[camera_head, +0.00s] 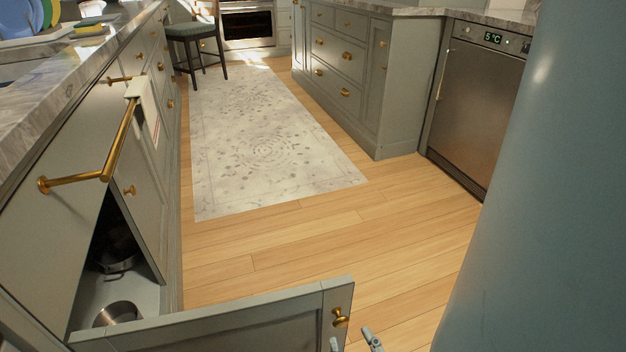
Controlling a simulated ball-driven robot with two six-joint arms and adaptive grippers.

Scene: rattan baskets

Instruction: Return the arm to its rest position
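My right gripper (354,342) shows only as two grey fingertips at the bottom edge, spread apart with nothing seen between them. It is just beside the brass knob (340,317) of an open cabinet door (240,322). I cannot tell whether a fingertip touches the door. The rest of my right arm is out of the picture. My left gripper is not in view.
The open door juts across the lower left from a cabinet holding pots (117,313). A brass towel bar (112,160) sticks out above. Wood floor (330,235) and a pale rug (262,150) lie clear ahead. A large teal surface (540,200) fills the right.

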